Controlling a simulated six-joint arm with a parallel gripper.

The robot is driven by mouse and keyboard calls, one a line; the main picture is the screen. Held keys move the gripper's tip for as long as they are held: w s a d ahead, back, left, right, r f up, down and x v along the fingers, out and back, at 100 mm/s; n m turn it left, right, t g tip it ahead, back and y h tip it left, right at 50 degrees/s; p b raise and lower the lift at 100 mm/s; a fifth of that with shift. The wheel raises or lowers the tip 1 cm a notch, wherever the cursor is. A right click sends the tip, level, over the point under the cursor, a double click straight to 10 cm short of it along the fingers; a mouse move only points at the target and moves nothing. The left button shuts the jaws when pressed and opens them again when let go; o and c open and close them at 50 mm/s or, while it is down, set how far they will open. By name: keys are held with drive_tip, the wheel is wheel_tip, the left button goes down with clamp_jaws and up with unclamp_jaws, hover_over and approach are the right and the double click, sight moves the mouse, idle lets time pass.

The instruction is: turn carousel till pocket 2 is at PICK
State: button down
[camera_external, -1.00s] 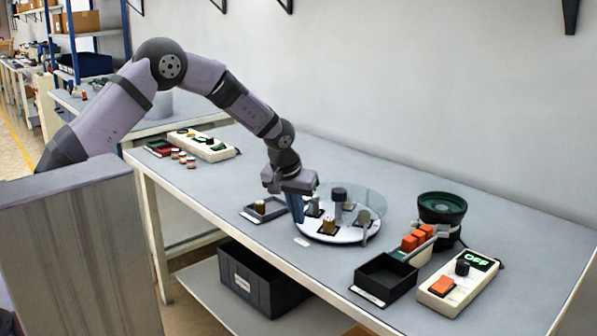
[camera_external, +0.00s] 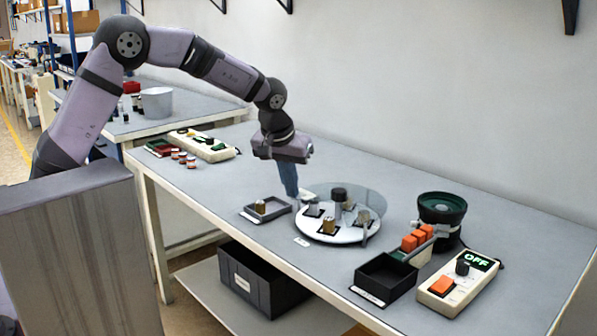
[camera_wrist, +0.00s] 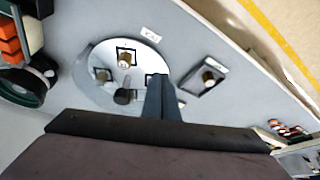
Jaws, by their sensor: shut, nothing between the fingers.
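The carousel (camera_external: 345,236) is a white round disc with dark square pockets and a clear cover over its back part. A dark knob (camera_external: 338,195) stands near its middle. One brass-coloured part (camera_external: 329,225) sits in the front pocket and shows in the wrist view (camera_wrist: 124,60). Pocket numbers are too small to read. A small white label (camera_external: 301,241) lies on the table at the disc's front left edge; it also shows in the wrist view (camera_wrist: 150,35). My gripper (camera_external: 293,196) is shut and empty, above the disc's left edge.
A small dark tray (camera_external: 250,217) with a brass part stands left of the disc. To the right are a black bin (camera_external: 384,281), orange blocks (camera_external: 410,243), a green-black bowl feeder (camera_external: 442,208) and a control box (camera_external: 459,283) showing OFF.

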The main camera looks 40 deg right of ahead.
drive_tip(key=p, duration=0.4)
approach(306, 215)
drive_tip(key=f, duration=0.2)
drive_tip(key=s+a+f, duration=0.1)
drive_tip(key=a+f, duration=0.1)
drive_tip(key=f, duration=0.1)
drive_tip(key=shift+s+a+f, duration=0.2)
drive_tip(key=shift+s+f, duration=0.1)
drive_tip(key=shift+f, duration=0.05)
drive_tip(key=shift+w+d+r+p, duration=0.1)
drive_tip(key=shift+w+d+p, duration=0.1)
drive_tip(key=shift+d, duration=0.3)
drive_tip(key=shift+w+d+r+p, duration=0.1)
drive_tip(key=shift+w+d+p, duration=0.1)
drive_tip(key=shift+d, duration=0.25)
drive_tip(key=shift+w+d+f+p, duration=0.1)
drive_tip(key=shift+w+d+p, duration=0.1)
drive_tip(key=shift+d, duration=0.25)
drive_tip(key=shift+w+d+f+p, duration=0.1)
drive_tip(key=shift+w+d+p, duration=0.1)
drive_tip(key=shift+d, duration=0.25)
drive_tip(key=shift+w+d+b, duration=0.4)
drive_tip(key=shift+w+b, duration=0.1)
drive_tip(key=shift+b, duration=0.1)
